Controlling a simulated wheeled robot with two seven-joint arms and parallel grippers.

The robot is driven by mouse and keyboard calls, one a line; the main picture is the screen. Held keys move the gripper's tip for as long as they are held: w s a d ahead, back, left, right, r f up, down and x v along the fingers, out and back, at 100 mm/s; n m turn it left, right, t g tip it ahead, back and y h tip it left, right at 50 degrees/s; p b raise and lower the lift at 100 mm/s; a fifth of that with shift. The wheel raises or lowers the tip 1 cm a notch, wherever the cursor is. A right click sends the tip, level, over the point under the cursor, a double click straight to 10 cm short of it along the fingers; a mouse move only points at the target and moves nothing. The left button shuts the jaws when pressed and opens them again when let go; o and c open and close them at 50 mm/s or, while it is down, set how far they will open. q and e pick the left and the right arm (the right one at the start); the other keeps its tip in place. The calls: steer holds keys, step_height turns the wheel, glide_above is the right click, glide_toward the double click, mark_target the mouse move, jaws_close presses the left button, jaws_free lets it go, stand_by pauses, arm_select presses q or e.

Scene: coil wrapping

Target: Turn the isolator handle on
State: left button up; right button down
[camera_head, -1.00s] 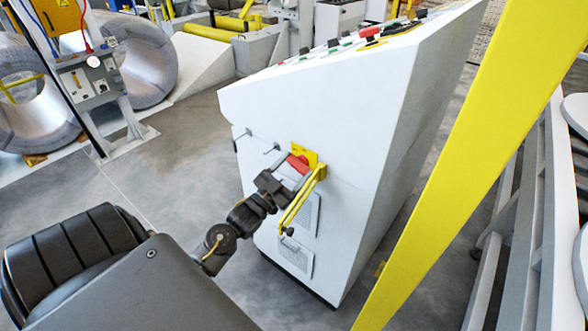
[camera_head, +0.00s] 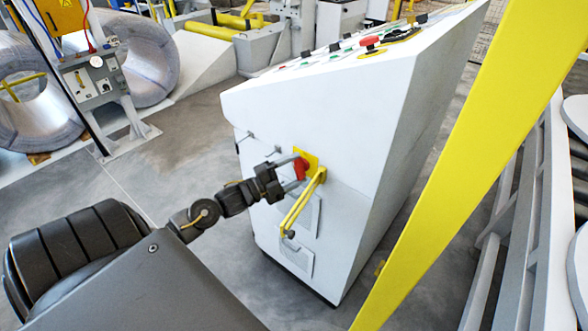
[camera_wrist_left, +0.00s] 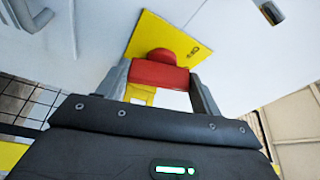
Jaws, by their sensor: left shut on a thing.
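The red isolator handle (camera_head: 301,168) sits on a yellow plate (camera_head: 312,160) on the front face of the white control cabinet (camera_head: 350,130). In the left wrist view the red handle (camera_wrist_left: 158,76) lies between the two grey fingers, with the yellow plate (camera_wrist_left: 180,38) behind it. My left gripper (camera_head: 297,172) comes in from the left and is shut on the handle; in the left wrist view its fingers (camera_wrist_left: 160,84) touch the handle's two ends. The handle's grip bar runs across the picture there. My right gripper is not in view.
A yellow bar (camera_head: 303,203) projects from the cabinet just below and right of the handle. A broad yellow post (camera_head: 465,150) stands at the right, before a grey roller frame (camera_head: 535,220). Buttons, including a red one (camera_head: 370,41), top the cabinet. Floor at the left is open.

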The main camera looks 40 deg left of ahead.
arm_select(q)
steer(key=shift+m+g+p, duration=0.45)
steer(key=shift+m+g, duration=0.25)
steer(key=shift+m, duration=1.1)
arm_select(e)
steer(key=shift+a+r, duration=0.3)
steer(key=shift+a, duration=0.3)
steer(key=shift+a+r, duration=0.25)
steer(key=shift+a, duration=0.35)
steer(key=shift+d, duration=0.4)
arm_select(q)
steer(key=o, duration=0.7)
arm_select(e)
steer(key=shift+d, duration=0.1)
arm_select(q)
steer(key=shift+s, duration=0.1)
steer(key=b+v, duration=0.1)
steer(key=v, duration=0.9)
steer(key=shift+s+a, duration=0.15)
steer(key=shift+s, duration=0.2)
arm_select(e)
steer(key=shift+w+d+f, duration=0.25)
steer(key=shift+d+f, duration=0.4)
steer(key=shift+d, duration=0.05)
arm_select(q)
steer(key=shift+r, duration=0.1)
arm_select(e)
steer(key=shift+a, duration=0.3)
